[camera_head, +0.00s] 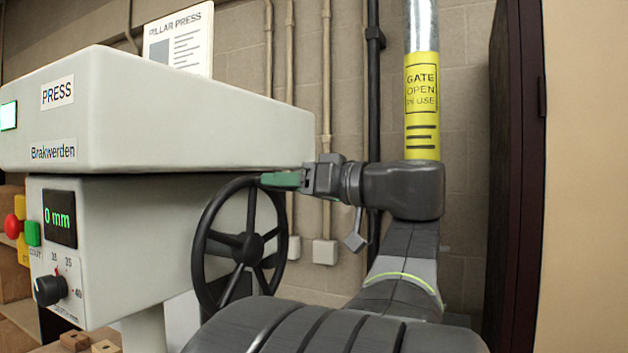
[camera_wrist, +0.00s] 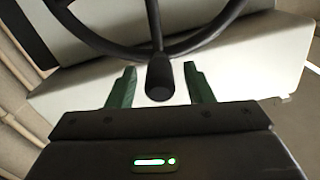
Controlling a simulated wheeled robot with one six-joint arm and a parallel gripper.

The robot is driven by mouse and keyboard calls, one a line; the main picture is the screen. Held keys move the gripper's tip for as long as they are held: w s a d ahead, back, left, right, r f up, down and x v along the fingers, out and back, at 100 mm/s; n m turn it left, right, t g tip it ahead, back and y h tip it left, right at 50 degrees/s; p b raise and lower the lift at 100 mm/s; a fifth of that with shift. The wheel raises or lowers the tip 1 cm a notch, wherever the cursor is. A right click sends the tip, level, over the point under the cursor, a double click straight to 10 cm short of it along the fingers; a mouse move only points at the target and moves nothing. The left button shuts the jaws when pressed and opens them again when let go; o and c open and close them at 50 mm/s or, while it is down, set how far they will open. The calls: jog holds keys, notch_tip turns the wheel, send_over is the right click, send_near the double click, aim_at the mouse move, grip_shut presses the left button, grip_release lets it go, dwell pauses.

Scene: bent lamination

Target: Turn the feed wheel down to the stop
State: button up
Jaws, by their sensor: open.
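The feed wheel (camera_head: 203,258) is a black spoked handwheel on the right side of the pale grey press (camera_head: 130,255). My gripper (camera_head: 268,180) is at the upper right of the wheel's rim in the head view, its green fingers pointing left. In the wrist view, the wheel (camera_wrist: 180,50) fills the top, with a dark handle knob (camera_wrist: 160,82) on its rim. The open green fingers (camera_wrist: 158,85) stand on either side of the knob, with a gap on each side. The press display (camera_head: 60,219) reads 0 mm.
A control knob (camera_head: 50,290) and red and green buttons (camera_head: 32,232) are on the press front. The press head (camera_head: 200,115) overhangs just above my gripper. A grey post with a yellow gate sign (camera_head: 421,100) stands behind my arm. Pipes run down the wall.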

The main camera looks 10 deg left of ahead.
jog(key=shift+w+a, duration=0.2)
jog(key=shift+a, duration=0.3)
jog(key=shift+c, duration=0.5)
grip_shut()
jog(key=shift+s, duration=0.1)
